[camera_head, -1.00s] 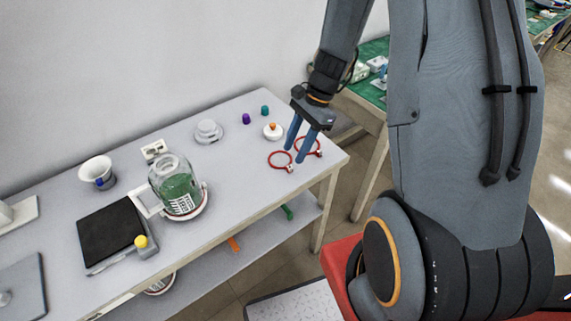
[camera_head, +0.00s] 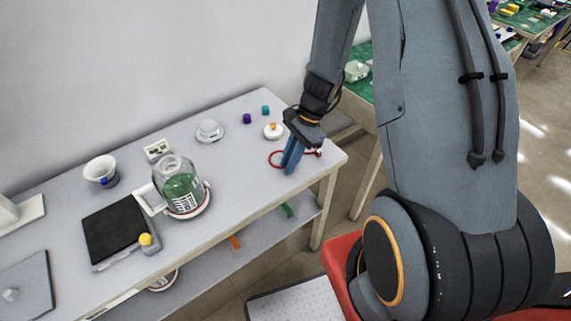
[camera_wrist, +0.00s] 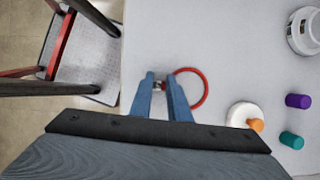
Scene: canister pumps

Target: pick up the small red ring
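Two red rings lie on the pale table near its right end in the head view. The left red ring (camera_head: 274,159) shows beside my fingers. Most of the right red ring (camera_head: 311,154) is hidden behind my gripper. I cannot tell which ring is smaller. My gripper (camera_head: 288,171) points down at the left ring's front side. The ring appears to lie on the table.
A white round piece with an orange knob (camera_head: 273,131) stands behind the rings, near purple (camera_head: 247,118) and teal (camera_head: 265,110) caps. A green-filled jar (camera_head: 181,187) stands farther left. The table's front edge is close to the rings.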

